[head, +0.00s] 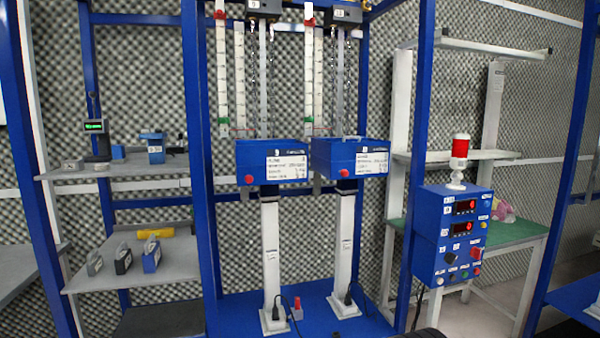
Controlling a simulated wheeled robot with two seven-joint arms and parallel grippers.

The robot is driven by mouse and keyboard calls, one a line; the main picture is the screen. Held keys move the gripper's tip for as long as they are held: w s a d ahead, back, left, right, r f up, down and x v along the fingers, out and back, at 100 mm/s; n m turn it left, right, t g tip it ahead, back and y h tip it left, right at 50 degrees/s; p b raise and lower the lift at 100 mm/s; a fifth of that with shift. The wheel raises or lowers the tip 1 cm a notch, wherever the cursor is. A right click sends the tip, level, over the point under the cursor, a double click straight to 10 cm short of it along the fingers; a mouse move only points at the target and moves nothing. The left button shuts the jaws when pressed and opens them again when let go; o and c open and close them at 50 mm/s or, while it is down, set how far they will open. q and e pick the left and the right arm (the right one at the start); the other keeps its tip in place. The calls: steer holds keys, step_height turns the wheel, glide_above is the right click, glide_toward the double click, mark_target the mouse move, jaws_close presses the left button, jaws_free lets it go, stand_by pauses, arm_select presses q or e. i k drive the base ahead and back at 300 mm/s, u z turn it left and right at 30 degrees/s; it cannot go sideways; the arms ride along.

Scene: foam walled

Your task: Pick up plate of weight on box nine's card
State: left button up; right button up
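Box nine (258,177) is the left of two blue boxes on the tall blue frame, and a small 9 shows on it. Its white card (287,167) carries several lines of black print, too small to read with certainty. On the lower left shelf stand upright plate-like pieces: a grey one (94,263), a dark one (123,259) and a blue one (151,255). I cannot read any weight on them. Neither of my grippers is in view.
The lower left shelf (100,285) also holds a yellow roll (156,233). The upper left shelf (130,166) holds a device with a green display (95,126) and a blue container (152,148). A blue control box (430,264) with a red beacon (459,152) stands right.

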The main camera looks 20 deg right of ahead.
mark_target(124, 260)
steer(key=z, duration=0.55)
steer(key=k, duration=1.25)
steer(key=z, duration=0.7)
steer(key=i, duration=1.75)
steer(key=u, duration=0.75)
steer(key=i, duration=1.1)
steer(key=u, duration=1.65)
steer(key=i, duration=0.5)
steer(key=u, duration=0.35)
